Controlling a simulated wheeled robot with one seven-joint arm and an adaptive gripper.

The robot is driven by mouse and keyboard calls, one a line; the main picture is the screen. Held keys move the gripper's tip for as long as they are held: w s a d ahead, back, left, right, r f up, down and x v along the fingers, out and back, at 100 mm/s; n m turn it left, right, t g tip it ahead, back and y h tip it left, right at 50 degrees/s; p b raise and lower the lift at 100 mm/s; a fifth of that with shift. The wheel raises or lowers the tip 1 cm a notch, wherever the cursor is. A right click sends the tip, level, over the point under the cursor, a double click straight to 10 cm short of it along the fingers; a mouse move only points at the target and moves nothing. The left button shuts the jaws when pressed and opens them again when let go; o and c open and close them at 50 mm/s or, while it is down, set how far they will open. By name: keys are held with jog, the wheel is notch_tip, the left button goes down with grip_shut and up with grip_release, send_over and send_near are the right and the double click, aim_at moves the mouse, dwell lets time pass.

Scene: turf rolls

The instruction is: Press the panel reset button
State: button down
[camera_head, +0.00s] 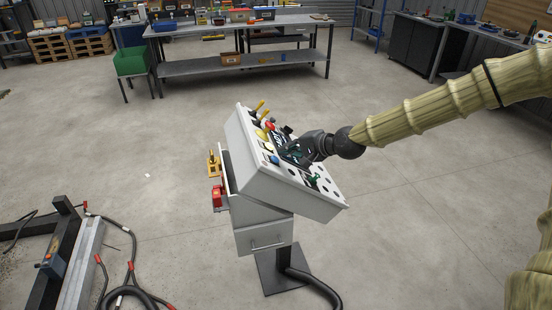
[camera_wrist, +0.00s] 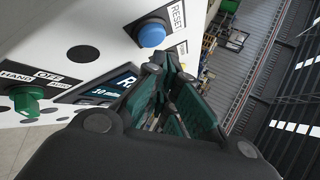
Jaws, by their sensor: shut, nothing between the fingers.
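The reset button is a round blue knob (camera_wrist: 151,35) beside a "RESET" label on the white panel in the wrist view. In the head view, a small blue spot (camera_head: 274,159) shows on the sloped top of the grey control panel (camera_head: 253,170). My gripper (camera_wrist: 158,75) is shut and empty, with its fingertips just below the blue button in the wrist picture. I cannot tell whether they touch it. In the head view my gripper (camera_head: 296,152) is over the panel's middle and covers part of its face.
A green selector knob (camera_wrist: 26,100) and a display (camera_wrist: 112,85) sit near the button. Cables (camera_head: 132,290) and a metal beam (camera_head: 80,265) lie at left. A long workbench (camera_head: 240,65) stands behind. The floor around is open.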

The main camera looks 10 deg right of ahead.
jog(key=shift+r, duration=0.1)
jog(key=d+r+p, duration=0.2)
jog(key=d+r, duration=0.1)
jog(key=shift+d+r, duration=0.1)
jog(key=shift+r, duration=0.2)
dwell(0.9)
